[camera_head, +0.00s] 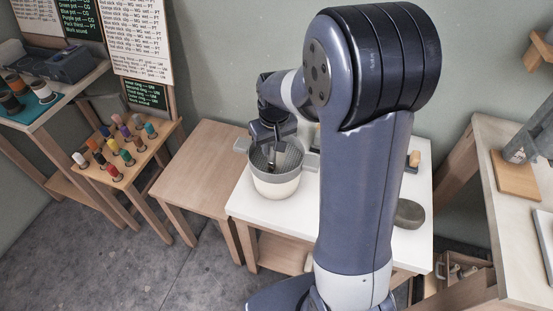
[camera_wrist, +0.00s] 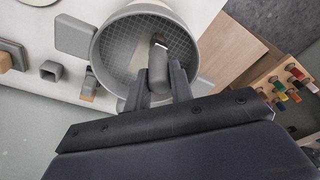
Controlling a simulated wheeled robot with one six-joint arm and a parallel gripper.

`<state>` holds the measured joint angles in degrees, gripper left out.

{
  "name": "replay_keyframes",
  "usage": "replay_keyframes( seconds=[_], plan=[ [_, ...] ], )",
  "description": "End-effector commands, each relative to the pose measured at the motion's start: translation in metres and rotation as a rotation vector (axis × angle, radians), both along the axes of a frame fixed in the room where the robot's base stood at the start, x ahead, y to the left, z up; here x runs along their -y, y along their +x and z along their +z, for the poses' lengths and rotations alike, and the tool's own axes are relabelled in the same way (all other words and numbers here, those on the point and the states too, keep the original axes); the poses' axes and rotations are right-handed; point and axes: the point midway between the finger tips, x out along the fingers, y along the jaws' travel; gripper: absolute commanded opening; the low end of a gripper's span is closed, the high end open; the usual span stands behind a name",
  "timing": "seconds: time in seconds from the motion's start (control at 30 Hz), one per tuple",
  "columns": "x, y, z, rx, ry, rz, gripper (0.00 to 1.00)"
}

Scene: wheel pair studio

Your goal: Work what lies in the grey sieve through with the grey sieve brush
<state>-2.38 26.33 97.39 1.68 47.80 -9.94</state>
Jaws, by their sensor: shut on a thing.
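The grey sieve (camera_head: 290,150) sits on a pale bucket (camera_head: 275,187) on the white table. In the wrist view the sieve (camera_wrist: 112,55) is a round grey bowl with a mesh floor and side tabs. My gripper (camera_head: 272,140) is over the sieve, its fingers shut on a grey handle, the sieve brush (camera_wrist: 158,70), which reaches down inside the rim. A small pale patch shows at the brush's far end in the wrist view. I cannot tell whether the brush touches the mesh, and I see no clear material lying in the sieve.
The white table (camera_head: 240,208) holds a dark grey rounded object (camera_head: 409,214) at right, partly behind my arm. A bare wooden table (camera_head: 200,165) stands to the left. A rack of coloured sticks (camera_head: 125,155) stands further left. A small grey square holder (camera_wrist: 51,71) lies near the sieve.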

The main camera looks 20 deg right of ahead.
Motion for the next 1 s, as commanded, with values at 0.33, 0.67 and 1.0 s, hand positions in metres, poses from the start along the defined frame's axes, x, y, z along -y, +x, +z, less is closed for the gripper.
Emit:
replay_keyframes(
  seconds=[0.33, 0.67, 1.0],
  plan=[
    [-0.009, -0.014, 0.000, -0.001, 0.000, 0.000, 0.00],
    [-0.009, -0.014, -0.001, -0.001, 0.000, 0.000, 0.00],
    [-0.005, -0.009, -0.001, -0.002, 0.000, -0.002, 0.00]
  ],
)
